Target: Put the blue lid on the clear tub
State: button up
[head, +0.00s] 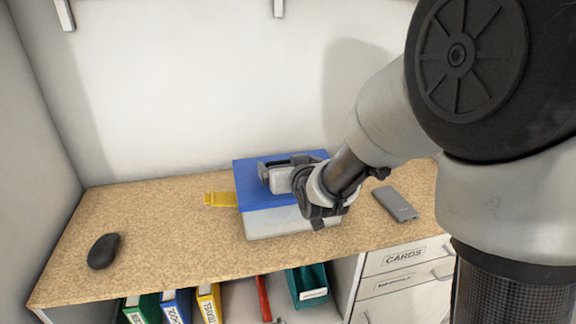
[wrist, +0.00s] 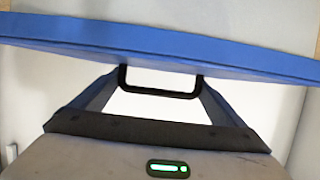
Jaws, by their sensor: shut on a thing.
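The blue lid (head: 244,172) is a flat rectangle over the clear tub (head: 275,224), which stands on the wooden counter against the back wall. The tub's pale front shows below the lid's front edge. My gripper (head: 272,174) reaches in from the right over the lid and is shut on it. The grip point is partly hidden by the fingers. In the wrist view the lid (wrist: 160,46) crosses as a slightly tilted blue band beyond my gripper (wrist: 160,88). I cannot tell whether the lid rests fully on the rim.
A yellow object (head: 219,199) lies at the tub's left, partly hidden. A black mouse (head: 103,251) lies at the left, and a grey phone-like device (head: 396,205) at the right. Binders (head: 176,306) and a teal bin (head: 308,286) stand below. The counter's left part is mostly clear.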

jog(key=o, duration=0.8)
jog(key=b+v, duration=0.6)
jog(key=v, duration=1.1)
jog(key=shift+s, duration=0.2)
jog(key=shift+d, duration=0.25)
